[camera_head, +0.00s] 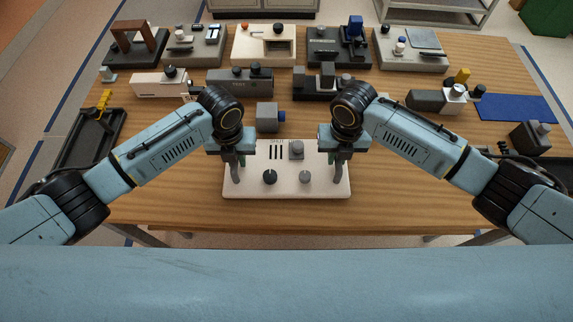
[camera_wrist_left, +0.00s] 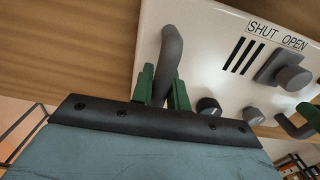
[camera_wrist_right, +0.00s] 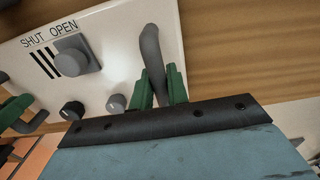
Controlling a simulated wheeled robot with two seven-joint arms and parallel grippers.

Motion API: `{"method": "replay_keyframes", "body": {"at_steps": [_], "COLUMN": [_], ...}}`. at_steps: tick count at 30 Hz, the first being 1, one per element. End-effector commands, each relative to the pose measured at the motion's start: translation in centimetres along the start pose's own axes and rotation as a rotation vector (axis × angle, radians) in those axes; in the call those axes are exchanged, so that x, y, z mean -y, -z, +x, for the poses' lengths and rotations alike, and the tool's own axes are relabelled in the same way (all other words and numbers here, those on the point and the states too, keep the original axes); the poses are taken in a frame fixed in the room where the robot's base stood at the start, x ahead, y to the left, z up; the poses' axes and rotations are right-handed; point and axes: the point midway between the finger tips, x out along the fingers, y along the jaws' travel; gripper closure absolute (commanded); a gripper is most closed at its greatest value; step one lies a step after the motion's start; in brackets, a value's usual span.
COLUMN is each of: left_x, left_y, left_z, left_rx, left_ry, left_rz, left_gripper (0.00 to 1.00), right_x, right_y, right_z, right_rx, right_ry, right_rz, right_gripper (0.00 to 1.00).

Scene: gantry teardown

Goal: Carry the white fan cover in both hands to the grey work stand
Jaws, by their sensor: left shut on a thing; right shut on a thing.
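The white fan cover (camera_head: 285,186) is a flat white panel with dark slots, knobs, a square grey latch and a grey handle at each end. It lies over the front middle of the wooden table; I cannot tell whether it touches the wood. My left gripper (camera_head: 236,165) is shut on its left handle (camera_wrist_left: 172,50). My right gripper (camera_head: 341,165) is shut on its right handle (camera_wrist_right: 152,48). The lettering "SHUT OPEN" is by the latch (camera_wrist_right: 72,55). A grey metal stand (camera_head: 440,14), perhaps the work stand, is beyond the table at the back right.
The wooden table (camera_head: 420,190) has bare wood on both sides of the cover. Several machine units fill the back. A black tray (camera_head: 90,140) is left; a blue mat (camera_head: 515,107) is right.

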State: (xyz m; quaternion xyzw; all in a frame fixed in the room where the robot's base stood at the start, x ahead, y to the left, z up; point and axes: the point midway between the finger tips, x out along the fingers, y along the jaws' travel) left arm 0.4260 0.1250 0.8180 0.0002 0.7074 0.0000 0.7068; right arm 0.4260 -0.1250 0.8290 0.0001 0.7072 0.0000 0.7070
Motion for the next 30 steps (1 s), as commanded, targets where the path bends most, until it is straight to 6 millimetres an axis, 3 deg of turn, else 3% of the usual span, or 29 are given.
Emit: {"method": "replay_keyframes", "body": {"at_steps": [19, 30], "left_x": [0.0, 0.0], "left_y": [-0.1, 0.0], "left_z": [-4.7, -5.0], "left_rx": [0.001, 0.001], "left_ry": [0.0, -0.001], "left_rz": [-0.001, -0.001], "left_gripper": [1.0, 1.0], "right_x": [0.0, 0.0], "right_y": [0.0, 0.0], "right_z": [-4.7, -5.0], "right_rx": [0.001, 0.0], "right_ry": [0.0, 0.001], "right_rz": [0.0, 0.0], "right_gripper": [1.0, 1.0]}}
